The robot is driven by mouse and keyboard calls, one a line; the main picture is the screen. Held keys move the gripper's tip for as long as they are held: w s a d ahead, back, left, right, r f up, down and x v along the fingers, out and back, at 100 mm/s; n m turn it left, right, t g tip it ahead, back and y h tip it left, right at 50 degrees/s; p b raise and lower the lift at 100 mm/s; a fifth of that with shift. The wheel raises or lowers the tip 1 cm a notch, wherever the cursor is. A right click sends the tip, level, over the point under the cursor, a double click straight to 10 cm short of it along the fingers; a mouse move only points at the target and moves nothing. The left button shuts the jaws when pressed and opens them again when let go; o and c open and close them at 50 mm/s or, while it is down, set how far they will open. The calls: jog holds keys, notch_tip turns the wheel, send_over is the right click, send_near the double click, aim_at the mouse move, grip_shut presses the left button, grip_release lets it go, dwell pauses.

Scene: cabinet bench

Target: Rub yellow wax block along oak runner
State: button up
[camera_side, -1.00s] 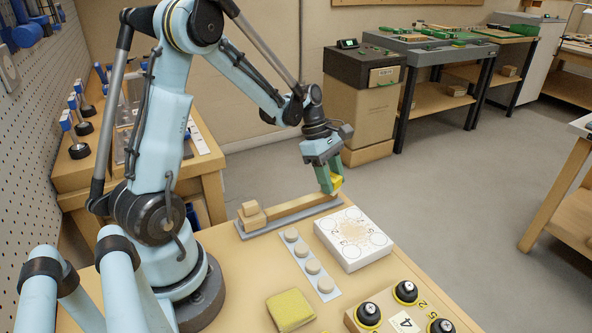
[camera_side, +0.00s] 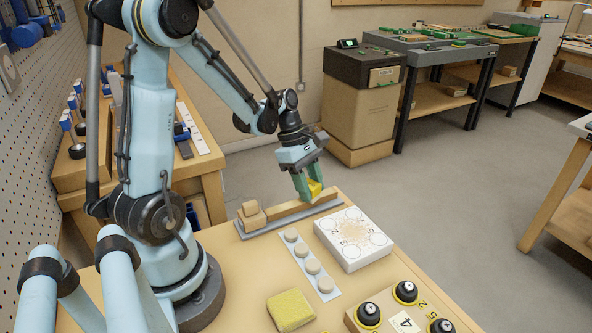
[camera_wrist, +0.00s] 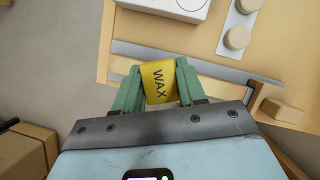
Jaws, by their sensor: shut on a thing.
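My gripper (camera_side: 308,184) has green fingers and is shut on the yellow wax block (camera_side: 315,187). In the wrist view the block (camera_wrist: 158,84) sits between both fingers, with the word WAX on its face. The oak runner (camera_side: 288,212) is a long wooden strip on a grey base at the back edge of the bench. The gripper holds the block at the right part of the runner, low over its top. I cannot tell whether block and runner touch. In the wrist view the fingers and block hide part of the runner.
Wooden blocks (camera_side: 250,213) stand at the runner's left end. In front lie a white box (camera_side: 353,240) with a printed top, a pale strip with several round discs (camera_side: 309,266), a yellow cloth-like pad (camera_side: 291,310) and a board with black knobs (camera_side: 406,292).

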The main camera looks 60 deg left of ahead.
aim_at(279, 209)
jog(key=shift+s, duration=1.95)
jog(key=shift+s+f, duration=0.1)
jog(key=shift+s, duration=3.8)
jog(key=shift+w+r, duration=0.15)
jog(key=shift+w, duration=0.95)
jog(key=shift+w+r, duration=0.15)
jog(key=shift+w, duration=0.9)
jog(key=shift+w+f, duration=0.15)
jog(key=shift+w, duration=1.7)
jog(key=shift+w+f, duration=0.15)
jog(key=shift+w, duration=1.7)
jog(key=shift+w+r, duration=0.1)
jog(key=shift+w, duration=3.6)
